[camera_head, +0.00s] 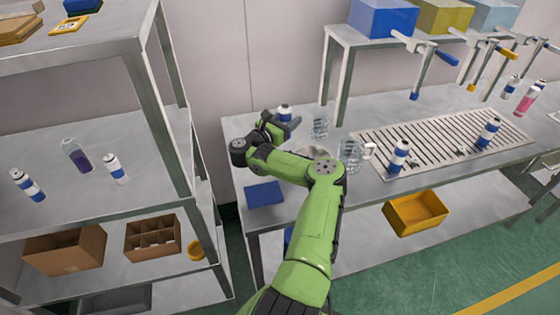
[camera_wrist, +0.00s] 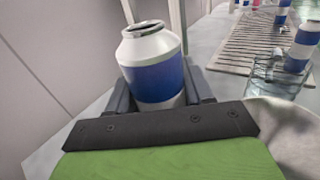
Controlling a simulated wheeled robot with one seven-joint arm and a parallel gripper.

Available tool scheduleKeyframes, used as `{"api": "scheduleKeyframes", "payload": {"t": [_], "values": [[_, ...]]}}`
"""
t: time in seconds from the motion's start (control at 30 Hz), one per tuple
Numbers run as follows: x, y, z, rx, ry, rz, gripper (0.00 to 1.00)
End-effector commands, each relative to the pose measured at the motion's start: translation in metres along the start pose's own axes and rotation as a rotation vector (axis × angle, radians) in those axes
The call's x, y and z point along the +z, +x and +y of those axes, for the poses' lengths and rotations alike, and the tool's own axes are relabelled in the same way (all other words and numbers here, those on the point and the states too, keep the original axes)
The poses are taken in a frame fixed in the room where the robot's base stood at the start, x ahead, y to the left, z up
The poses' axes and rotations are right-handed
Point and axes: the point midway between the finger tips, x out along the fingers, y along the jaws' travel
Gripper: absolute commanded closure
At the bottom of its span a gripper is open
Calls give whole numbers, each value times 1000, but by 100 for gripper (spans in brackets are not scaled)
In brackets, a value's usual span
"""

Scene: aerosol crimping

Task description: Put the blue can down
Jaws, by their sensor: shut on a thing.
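The blue can (camera_wrist: 155,75), white with a broad blue band and an open metal-rimmed top, stands upright between the fingers of my gripper (camera_wrist: 158,92) in the wrist view. My gripper is shut on it. In the head view the can (camera_head: 284,113) shows just behind my gripper (camera_head: 280,125), at the left back of the steel workbench (camera_head: 240,130). The can's lower part is hidden by my gripper, so I cannot tell whether its base touches the bench.
More blue-banded cans (camera_head: 397,158) stand around the grate. A blue box (camera_head: 264,194) sits at the bench's left front. A shelf rack (camera_head: 150,100) stands left.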

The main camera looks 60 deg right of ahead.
Motion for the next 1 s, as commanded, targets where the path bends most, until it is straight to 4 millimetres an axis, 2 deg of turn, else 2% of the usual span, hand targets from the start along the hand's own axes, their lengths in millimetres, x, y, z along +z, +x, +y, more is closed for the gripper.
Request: {"api": "scheduleKeyframes", "payload": {"t": [0.03, 0.1, 0.4, 0.8, 0.83, 1.0], "values": [[-14, 0, -1, -3, -6, 1, 84], [-29, 0, 0, -1, -5, 1, 84], [-86, -2, 1, 3, -4, 1, 84], [-95, -1, 1, 5, -2, -1, 84], [-94, -1, 1, 5, -2, -1, 46], [-94, -1, 1, 5, -2, 0, 24]]}}
